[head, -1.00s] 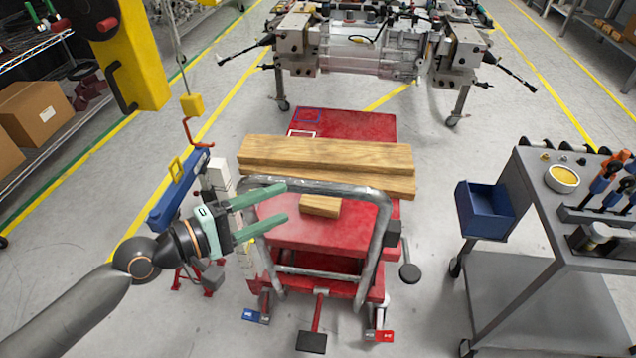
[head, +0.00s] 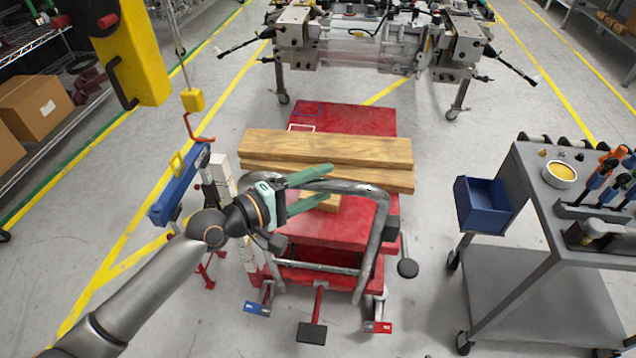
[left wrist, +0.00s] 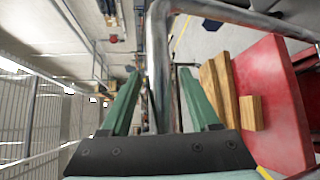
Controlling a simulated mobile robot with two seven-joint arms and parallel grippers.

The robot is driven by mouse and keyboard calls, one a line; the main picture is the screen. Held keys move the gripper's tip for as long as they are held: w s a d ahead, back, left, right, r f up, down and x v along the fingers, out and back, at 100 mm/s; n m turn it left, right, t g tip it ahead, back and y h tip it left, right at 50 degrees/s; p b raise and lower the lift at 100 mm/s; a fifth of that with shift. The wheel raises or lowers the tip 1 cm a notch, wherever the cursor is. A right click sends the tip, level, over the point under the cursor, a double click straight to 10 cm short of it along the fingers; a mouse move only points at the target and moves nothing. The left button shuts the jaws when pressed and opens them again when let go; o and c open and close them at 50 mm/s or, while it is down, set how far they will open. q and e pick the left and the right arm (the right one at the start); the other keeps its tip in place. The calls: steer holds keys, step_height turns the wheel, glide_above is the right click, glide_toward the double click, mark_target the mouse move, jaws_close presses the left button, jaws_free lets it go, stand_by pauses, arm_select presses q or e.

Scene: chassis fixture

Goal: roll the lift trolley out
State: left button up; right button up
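The red lift trolley (head: 362,122) stands on the floor in the middle of the head view, its far end towards the chassis fixture (head: 365,45). Two long wooden beams (head: 325,147) and a small wood block (head: 320,203) lie on its deck. Its grey tube handle (head: 376,240) faces me. My left gripper (head: 329,184) is open at the handle's upper left part. In the left wrist view a handle tube (left wrist: 160,60) runs between the open fingers (left wrist: 160,85); I cannot tell whether they touch it. My right gripper is not in view.
A grey tool cart (head: 535,215) with a blue bin (head: 484,205) stands to the right. A yellow hoist column (head: 140,50) and a hanging blue beam (head: 180,188) are on the left. Pedals, one blue-tagged and one red-tagged, stick out at the trolley's near end.

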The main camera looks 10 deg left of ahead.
arm_select(q)
jaws_close()
stand_by(1.2)
